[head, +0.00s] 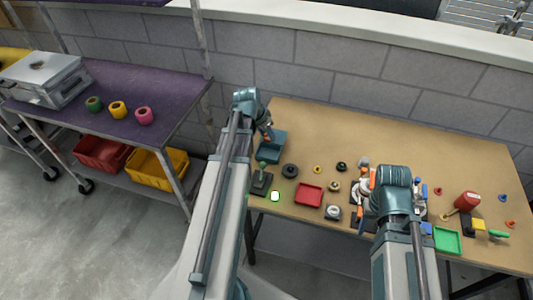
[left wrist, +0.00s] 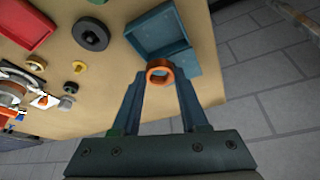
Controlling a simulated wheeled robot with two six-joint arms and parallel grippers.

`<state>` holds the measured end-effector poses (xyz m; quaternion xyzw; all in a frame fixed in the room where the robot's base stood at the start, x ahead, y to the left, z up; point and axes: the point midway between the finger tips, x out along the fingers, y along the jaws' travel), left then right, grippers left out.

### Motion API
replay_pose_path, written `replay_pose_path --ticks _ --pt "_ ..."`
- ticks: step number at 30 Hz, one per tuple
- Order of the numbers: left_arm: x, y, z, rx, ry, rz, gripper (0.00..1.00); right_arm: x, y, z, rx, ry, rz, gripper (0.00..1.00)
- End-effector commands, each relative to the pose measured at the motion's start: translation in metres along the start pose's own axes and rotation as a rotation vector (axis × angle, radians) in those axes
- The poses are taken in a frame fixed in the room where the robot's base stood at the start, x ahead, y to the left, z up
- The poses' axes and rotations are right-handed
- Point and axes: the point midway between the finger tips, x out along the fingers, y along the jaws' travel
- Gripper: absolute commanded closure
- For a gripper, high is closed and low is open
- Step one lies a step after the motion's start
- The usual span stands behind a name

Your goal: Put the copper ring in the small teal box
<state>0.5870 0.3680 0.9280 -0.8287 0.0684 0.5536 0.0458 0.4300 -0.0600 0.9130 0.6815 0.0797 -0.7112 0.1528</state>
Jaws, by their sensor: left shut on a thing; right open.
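The copper ring (left wrist: 160,76) is held between the fingertips of my left gripper (left wrist: 160,80) in the left wrist view. In that view it overlaps the near part of the small teal box (left wrist: 150,35), whose inside looks empty. In the head view the teal box (head: 273,152) sits at the table's left end. My left gripper (head: 267,133) shows at its far left edge, with the ring hard to make out there. I cannot tell the exact height of the ring over the box. My right gripper (head: 366,190) is open over the table's middle right, partly hidden by its arm.
A black ring (head: 290,171) and a red tray (head: 309,195) lie right of the teal box. A green tray (head: 447,240) and a red can (head: 467,201) stand further right. A purple-topped cart (head: 150,90) is at left. Several small rings dot the table.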

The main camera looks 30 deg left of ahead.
Motion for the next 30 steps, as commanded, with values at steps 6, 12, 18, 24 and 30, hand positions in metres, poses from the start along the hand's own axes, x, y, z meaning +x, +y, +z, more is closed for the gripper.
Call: replay_pose_path --ticks 6,12,18,24,30 --pt "0.038 0.0 0.016 0.0 0.0 0.0 1.0 0.041 -0.004 -0.003 0.0 0.0 0.0 0.5" --pt "0.048 0.0 0.02 0.0 0.0 0.0 1.0 0.052 -0.005 -0.003 0.0 0.0 0.0 0.5" --pt "0.052 0.0 0.021 0.0 0.0 0.0 1.0 0.056 -0.005 -0.003 0.0 0.0 0.0 0.5" --pt "0.074 0.0 0.031 0.0 0.0 0.0 1.0 0.08 -0.008 -0.005 0.0 0.0 0.0 0.5" --pt "0.083 0.0 0.034 0.0 0.0 0.0 1.0 0.089 -0.009 -0.005 0.0 0.0 0.0 0.5"
